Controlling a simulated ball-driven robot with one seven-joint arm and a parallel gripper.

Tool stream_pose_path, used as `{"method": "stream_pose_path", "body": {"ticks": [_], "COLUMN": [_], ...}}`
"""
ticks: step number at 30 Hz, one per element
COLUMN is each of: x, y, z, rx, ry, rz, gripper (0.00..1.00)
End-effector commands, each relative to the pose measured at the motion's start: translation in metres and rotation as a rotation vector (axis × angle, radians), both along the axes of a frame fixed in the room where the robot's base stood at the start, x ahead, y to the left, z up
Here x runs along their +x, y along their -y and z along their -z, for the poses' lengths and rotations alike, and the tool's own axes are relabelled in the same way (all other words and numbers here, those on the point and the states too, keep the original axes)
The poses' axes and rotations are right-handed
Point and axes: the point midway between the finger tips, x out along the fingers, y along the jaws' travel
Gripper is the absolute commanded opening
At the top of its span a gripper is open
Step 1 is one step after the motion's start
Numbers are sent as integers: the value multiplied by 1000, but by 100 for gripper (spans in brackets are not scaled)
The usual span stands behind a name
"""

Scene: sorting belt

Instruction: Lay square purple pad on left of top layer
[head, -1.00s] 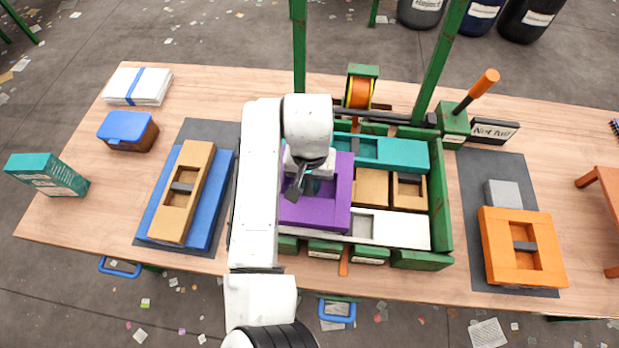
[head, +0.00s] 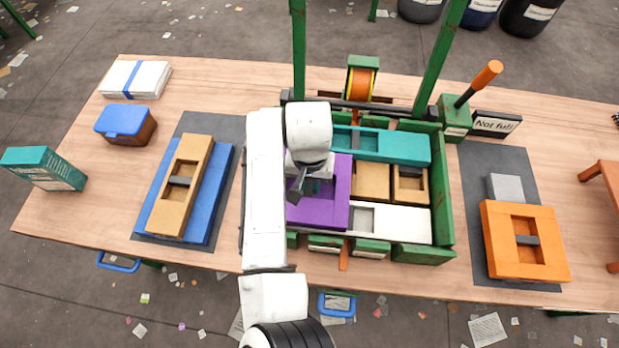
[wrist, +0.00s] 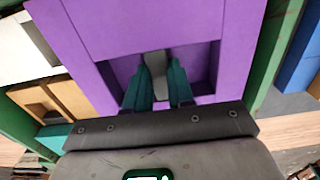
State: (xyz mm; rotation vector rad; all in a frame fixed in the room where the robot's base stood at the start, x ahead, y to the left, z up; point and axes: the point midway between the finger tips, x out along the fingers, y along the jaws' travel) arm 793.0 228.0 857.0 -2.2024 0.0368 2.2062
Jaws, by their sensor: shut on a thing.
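The square purple pad (head: 337,203) is in the left part of the green-walled box (head: 446,200) in the head view, partly hidden by my arm. In the wrist view the purple pad (wrist: 165,30) fills the middle, with a recess crossed by a grey grip bar (wrist: 156,72). My gripper (wrist: 155,90) is shut on that bar. In the head view my gripper (head: 297,190) is over the pad's left side. The pad looks level, beside the tan blocks (head: 371,181) and close to the left green wall. I cannot tell whether it rests on what lies beneath.
In the box are a teal block (head: 400,148) and a white block (head: 405,223). Right of it lie an orange pad (head: 495,240) and a small grey block (head: 505,187). Left are a tan piece on a blue board (head: 212,195). Green posts (head: 440,60) stand behind.

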Motion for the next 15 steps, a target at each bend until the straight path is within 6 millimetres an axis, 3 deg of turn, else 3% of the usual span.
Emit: {"method": "stream_pose_path", "body": {"ticks": [15], "x": [0], "y": [0], "z": [8], "rx": [-1], "ry": [0], "rz": [1], "gripper": [0]}}
